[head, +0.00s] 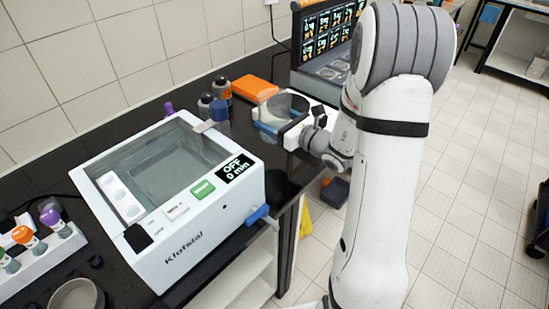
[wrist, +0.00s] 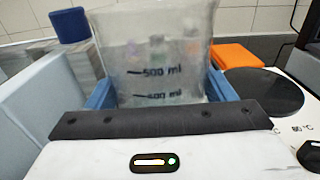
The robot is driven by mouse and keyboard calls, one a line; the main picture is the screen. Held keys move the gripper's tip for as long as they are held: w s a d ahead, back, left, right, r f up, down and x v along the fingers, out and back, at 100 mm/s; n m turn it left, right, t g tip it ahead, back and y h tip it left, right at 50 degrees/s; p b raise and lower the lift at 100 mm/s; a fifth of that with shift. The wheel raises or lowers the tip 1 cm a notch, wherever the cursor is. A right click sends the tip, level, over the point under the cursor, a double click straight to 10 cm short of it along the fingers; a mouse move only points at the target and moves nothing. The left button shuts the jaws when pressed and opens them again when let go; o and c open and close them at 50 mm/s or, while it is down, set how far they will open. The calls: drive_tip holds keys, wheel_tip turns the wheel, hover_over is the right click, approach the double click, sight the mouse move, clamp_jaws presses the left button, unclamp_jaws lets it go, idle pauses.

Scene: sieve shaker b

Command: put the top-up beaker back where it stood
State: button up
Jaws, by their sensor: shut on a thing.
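The top-up beaker (wrist: 155,45) is clear glass with dark volume marks, one reading 500 ml. It stands upright between the blue fingers of my gripper (wrist: 158,92) in the wrist view, and they are shut on it. Its rim is out of that view. In the head view my gripper (head: 272,124) is over the back of the black bench, behind the white machine.
A white hot plate with a black disc (wrist: 262,92) is close on the right in the wrist view. An orange box (head: 255,89) lies behind. Dark bottles (head: 221,88) stand to the left. The white Klofstal machine (head: 190,240), reading OFF, fills the front of the bench.

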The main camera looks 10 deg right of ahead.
wheel_tip(320, 180, down, 9)
drive_tip(key=shift+a+f+p, duration=0.1)
drive_tip(key=shift+f+p, duration=0.05)
drive_tip(key=shift+p, duration=0.15)
idle(0.4)
drive_tip(key=shift+f, duration=0.15)
drive_tip(key=o, duration=1.4)
drive_tip(key=shift+r, duration=0.3)
drive_tip(key=b+v, duration=0.2)
drive_tip(key=v, duration=1)
drive_tip(key=shift+f, duration=0.1)
drive_tip(key=shift+s, duration=0.1)
